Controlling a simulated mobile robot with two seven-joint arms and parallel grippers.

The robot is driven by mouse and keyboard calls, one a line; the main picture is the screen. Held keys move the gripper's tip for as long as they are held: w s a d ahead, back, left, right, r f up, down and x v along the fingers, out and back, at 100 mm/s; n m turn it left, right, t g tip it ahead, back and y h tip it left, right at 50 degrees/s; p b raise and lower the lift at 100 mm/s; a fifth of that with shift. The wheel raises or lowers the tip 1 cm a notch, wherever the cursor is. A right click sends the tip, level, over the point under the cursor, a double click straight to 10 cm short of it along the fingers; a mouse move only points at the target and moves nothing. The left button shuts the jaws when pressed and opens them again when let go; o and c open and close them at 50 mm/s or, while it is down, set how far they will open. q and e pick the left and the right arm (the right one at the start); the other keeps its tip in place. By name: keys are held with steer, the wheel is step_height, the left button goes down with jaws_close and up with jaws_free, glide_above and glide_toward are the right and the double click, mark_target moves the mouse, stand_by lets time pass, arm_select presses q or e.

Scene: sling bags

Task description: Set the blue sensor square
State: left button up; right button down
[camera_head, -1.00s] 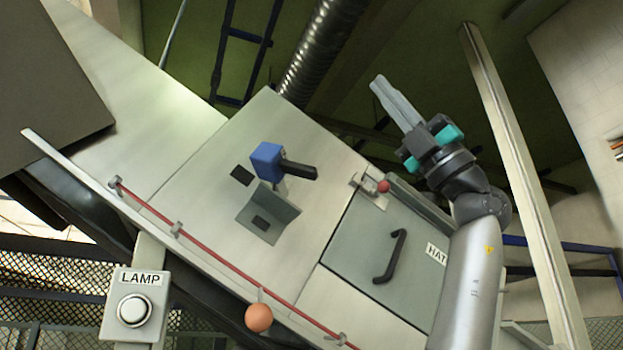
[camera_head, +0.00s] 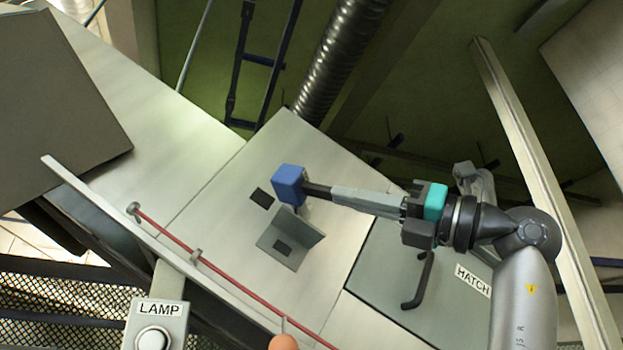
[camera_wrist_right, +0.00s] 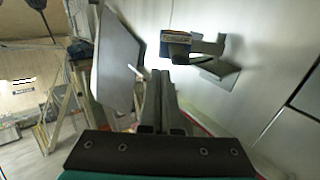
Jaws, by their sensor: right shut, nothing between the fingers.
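The blue sensor (camera_head: 288,183), a blue block with a black barrel (camera_head: 317,192) toward the right, stands above a grey angled bracket (camera_head: 303,238) on the sloping panel. In the right wrist view the sensor (camera_wrist_right: 175,45) is just beyond my fingertips, with a grey bracket piece (camera_wrist_right: 213,45) beside it. My right gripper (camera_head: 336,194) is shut and empty, its fingers pointing left along the line of the barrel. Its tips overlap or meet the barrel's end in the head view; I cannot tell whether they touch. In the wrist view the shut fingers (camera_wrist_right: 160,85) point up. My left gripper is not in view.
A dark square patch (camera_head: 261,198) lies on the panel behind the sensor. A red cord (camera_head: 240,281) runs along the panel's lower edge. A hatch with a black handle (camera_head: 417,287) lies under my right arm. A LAMP button box (camera_head: 158,311) is at lower left.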

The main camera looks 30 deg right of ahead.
mark_target(293, 185)
steer(key=p+x, duration=0.2)
steer(key=x, duration=0.4)
steer(key=shift+w+a+r, duration=0.1)
steer(key=shift+w+r, duration=0.1)
